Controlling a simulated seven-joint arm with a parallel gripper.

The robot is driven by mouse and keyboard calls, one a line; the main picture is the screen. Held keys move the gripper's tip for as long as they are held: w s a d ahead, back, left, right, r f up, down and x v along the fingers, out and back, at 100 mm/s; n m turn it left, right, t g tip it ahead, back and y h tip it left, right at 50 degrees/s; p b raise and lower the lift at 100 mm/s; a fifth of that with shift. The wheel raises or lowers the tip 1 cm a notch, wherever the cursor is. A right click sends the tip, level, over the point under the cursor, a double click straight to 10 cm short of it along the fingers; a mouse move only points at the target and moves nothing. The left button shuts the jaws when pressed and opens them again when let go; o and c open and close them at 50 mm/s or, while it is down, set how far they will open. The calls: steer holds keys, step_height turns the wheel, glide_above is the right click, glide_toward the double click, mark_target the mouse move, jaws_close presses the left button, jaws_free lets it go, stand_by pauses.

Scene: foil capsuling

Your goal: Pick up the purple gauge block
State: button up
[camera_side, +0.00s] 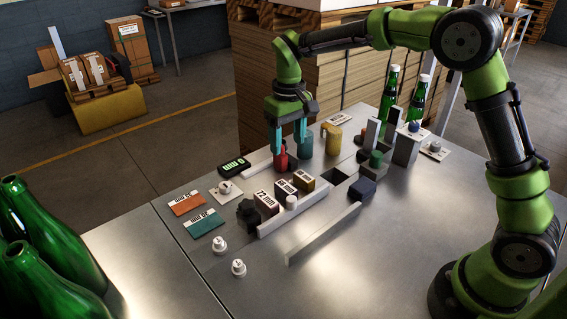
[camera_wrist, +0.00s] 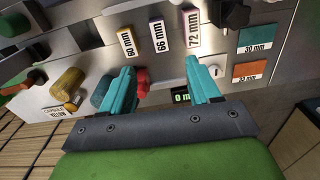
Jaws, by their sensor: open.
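Three small blocks with white number labels stand in a row against a metal rail.
A red piece (camera_side: 281,160) is close below my fingers, with a teal piece (camera_side: 304,147) and a yellow cylinder (camera_side: 333,140) nearby. A dark knob (camera_side: 248,214) stands beside the 72 mm block. A black display (camera_side: 234,168) lies left. The front table is mostly clear.

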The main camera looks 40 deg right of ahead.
mark_target(286, 186)
steer(key=f, duration=1.5)
steer(key=shift+w+f, duration=0.15)
steer(key=shift+w, duration=0.05)
steer(key=c, duration=1.1)
